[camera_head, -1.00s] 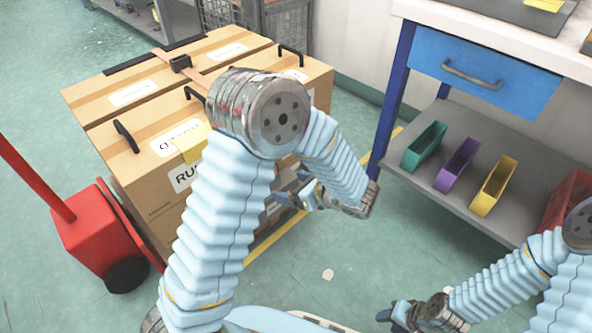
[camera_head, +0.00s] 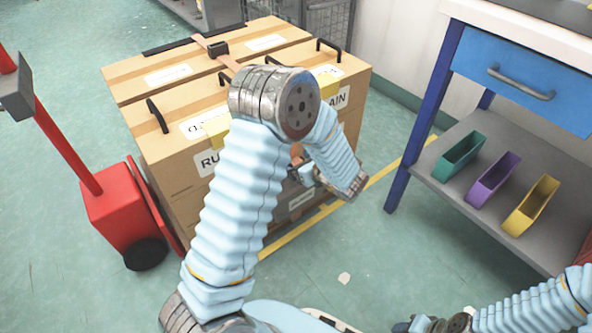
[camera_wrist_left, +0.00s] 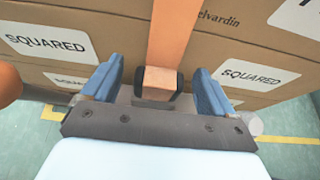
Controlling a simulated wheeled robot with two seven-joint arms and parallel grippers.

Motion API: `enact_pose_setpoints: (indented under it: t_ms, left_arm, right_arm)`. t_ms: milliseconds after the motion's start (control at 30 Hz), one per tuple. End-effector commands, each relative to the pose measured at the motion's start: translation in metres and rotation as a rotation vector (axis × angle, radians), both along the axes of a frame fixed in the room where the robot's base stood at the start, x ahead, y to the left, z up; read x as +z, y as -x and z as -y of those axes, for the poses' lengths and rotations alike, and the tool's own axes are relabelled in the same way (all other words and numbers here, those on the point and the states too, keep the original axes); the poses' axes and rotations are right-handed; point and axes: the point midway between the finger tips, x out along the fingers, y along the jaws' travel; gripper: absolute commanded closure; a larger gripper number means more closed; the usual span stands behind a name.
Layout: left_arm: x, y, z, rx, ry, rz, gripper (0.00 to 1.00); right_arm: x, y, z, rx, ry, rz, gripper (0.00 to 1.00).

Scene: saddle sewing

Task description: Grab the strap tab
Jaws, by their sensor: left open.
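The strap tab (camera_wrist_left: 158,80) is an orange piece with dark ends at the lower end of an orange strap (camera_wrist_left: 173,35) on the carton's side in the left wrist view. My left gripper (camera_wrist_left: 156,88) is open, with one blue finger on each side of the tab and visible gaps to both. I cannot tell whether the tab lies fully between the fingertips in depth. In the head view my left arm hides the tab and most of the left gripper beside the carton. My right gripper (camera_head: 408,325) is barely in view at the bottom edge.
Large cartons (camera_head: 170,125) with black handles, labels and a black buckle (camera_head: 217,48) stand left of centre. A red wheeled cart (camera_head: 118,210) is at left. A workbench with a blue drawer (camera_head: 515,80) and coloured bins (camera_head: 495,180) is at right.

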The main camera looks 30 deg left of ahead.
Motion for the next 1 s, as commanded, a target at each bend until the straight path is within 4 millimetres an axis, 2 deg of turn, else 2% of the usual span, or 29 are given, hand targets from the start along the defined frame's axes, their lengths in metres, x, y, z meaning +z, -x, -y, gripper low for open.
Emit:
enact_pose_setpoints:
  t_ms: [100,300,700,900,1000]
  left_arm:
    - [-0.004,-0.003,-0.007,0.001,0.0,0.0,0.13]
    - [-0.004,-0.003,-0.008,0.0,0.0,0.0,0.13]
    - [-0.004,-0.003,-0.007,0.0,0.0,0.0,0.7]
    - [-0.003,-0.003,-0.007,-0.001,0.0,0.0,0.71]
    - [0.007,-0.004,-0.007,-0.001,0.0,0.002,0.71]
  right_arm:
    - [-0.001,0.0,0.0,0.0,0.0,0.0,0.57]
    - [-0.001,0.0,0.0,0.0,0.0,0.0,0.57]
    - [-0.001,0.0,0.0,0.0,0.0,0.0,0.57]
    - [-0.001,0.0,0.0,0.0,0.0,0.0,0.57]
    - [0.002,0.0,0.0,0.0,0.0,0.0,0.57]
